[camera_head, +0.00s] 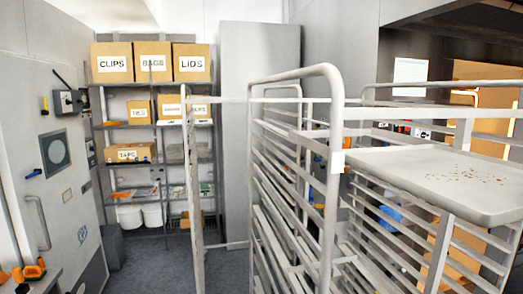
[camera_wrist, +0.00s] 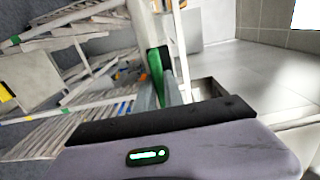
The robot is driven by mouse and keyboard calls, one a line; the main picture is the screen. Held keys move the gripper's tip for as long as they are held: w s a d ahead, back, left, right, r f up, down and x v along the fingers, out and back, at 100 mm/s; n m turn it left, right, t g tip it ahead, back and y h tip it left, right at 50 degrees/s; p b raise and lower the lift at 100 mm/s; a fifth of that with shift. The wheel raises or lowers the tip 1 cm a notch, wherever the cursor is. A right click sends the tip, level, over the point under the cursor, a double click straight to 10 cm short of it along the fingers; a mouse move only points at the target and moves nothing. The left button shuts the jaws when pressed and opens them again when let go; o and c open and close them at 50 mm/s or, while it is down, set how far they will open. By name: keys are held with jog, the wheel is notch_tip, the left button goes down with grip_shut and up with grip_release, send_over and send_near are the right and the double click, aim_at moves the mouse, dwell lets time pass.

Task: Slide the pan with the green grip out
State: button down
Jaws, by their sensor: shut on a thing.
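In the wrist view, my gripper (camera_wrist: 161,84) has its two grey fingers closed on a green grip (camera_wrist: 155,66) with a black part beside it. A pale narrow surface runs up from the grip toward the top of the view; I cannot tell how much of it is the pan. The grip's lower part is hidden between the fingers. In the head view my gripper does not show, and I cannot make out the green grip there.
In the head view, a tall pale rack (camera_head: 330,190) with many rails fills the middle. A grey tray (camera_head: 440,170) with brown crumbs lies at right. Shelves with cardboard boxes (camera_head: 112,62) stand at the back, a grey door (camera_head: 50,130) at left. Floor between is clear.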

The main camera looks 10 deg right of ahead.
jog(key=s+b, duration=0.3)
jog(key=s, duration=0.1)
jog(key=shift+s+d+b, duration=0.15)
jog(key=shift+s+b, duration=0.05)
jog(key=shift+b, duration=0.1)
jog(key=shift+d+r, duration=0.1)
